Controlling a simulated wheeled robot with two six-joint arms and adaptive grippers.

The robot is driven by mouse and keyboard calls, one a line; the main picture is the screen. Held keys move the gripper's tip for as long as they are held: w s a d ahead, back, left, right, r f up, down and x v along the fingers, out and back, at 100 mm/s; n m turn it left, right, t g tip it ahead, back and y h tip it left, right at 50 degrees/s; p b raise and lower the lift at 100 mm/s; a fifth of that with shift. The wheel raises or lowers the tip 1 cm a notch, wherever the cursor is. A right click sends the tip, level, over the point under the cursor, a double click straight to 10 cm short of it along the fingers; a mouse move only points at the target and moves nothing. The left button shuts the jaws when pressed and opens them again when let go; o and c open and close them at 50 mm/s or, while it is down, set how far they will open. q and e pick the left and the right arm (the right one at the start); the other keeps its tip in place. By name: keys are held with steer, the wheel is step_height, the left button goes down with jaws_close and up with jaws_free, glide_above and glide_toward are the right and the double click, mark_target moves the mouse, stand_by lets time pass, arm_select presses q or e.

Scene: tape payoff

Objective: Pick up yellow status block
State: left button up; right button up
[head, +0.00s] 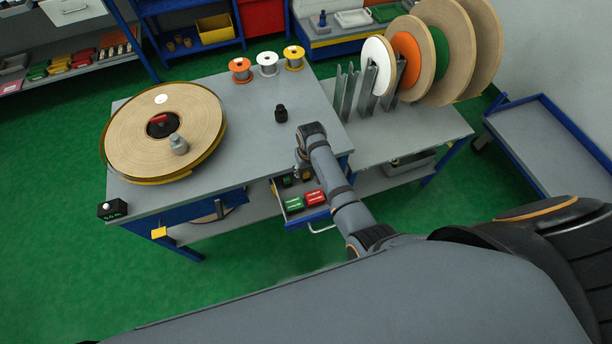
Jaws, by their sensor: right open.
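An open drawer (291,216) under the front right of the grey workbench (245,110) holds a green block (294,204) and a red block (315,198). Behind them are darker items with small yellowish patches (306,177), partly hidden by my arm; I cannot tell if one is the yellow status block. My left gripper is out of view.
A black box (112,209) sits at the front left corner. Small spools (267,66) and a black knob-like object (281,114) stand behind. Upright discs (436,55) stand right.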

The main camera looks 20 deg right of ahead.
mark_target(306, 173)
steer(key=f, duration=0.4)
steer(key=shift+w+a+f, duration=0.15)
steer(key=shift+w+f, duration=0.05)
steer(key=shift+w, duration=0.1)
jaws_close()
